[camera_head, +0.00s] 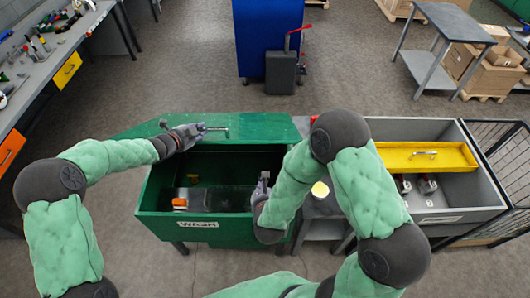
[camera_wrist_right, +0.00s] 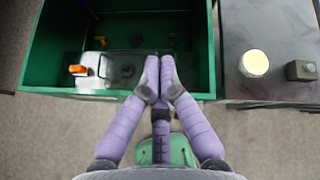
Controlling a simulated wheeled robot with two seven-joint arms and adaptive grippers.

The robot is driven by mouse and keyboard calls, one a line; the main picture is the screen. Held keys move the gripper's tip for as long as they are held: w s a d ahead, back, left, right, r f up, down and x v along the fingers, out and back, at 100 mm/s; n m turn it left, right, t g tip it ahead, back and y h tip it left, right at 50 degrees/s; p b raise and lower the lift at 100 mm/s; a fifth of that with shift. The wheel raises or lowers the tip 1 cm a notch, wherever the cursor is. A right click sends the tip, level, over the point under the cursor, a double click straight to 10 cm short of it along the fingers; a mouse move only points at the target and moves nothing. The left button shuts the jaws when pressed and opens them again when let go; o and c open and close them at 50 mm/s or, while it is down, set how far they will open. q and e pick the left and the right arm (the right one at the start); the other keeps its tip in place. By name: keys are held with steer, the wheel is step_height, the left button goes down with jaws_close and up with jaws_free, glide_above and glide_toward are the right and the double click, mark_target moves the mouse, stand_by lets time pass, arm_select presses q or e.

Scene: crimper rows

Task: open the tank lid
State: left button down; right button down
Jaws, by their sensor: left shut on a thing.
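The green tank (camera_head: 160,205), labelled WASH, stands in front of me with its inside exposed. Its green lid (camera_head: 262,128) lies along the back side, clear of the front part of the opening. My left gripper (camera_head: 200,130) is shut on the lid's metal bar handle (camera_head: 217,129), near the lid's left part. My right gripper (camera_head: 263,184) is over the front right of the tank. In the right wrist view its purple fingers (camera_wrist_right: 158,65) meet at the tips with nothing visible between them.
A clear container with an orange cap (camera_wrist_right: 78,70) is inside the tank at the left. A bench (camera_head: 50,60) is at far left.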

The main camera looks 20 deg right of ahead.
step_height(320, 180, up, 4)
steer(key=d+m+t+h, duration=0.1)
steer(key=m+t+h, duration=0.1)
steer(key=m, duration=0.5)
steer(key=w+d, duration=0.3)
steer(key=w, duration=0.8)
steer(key=shift+d, duration=0.35)
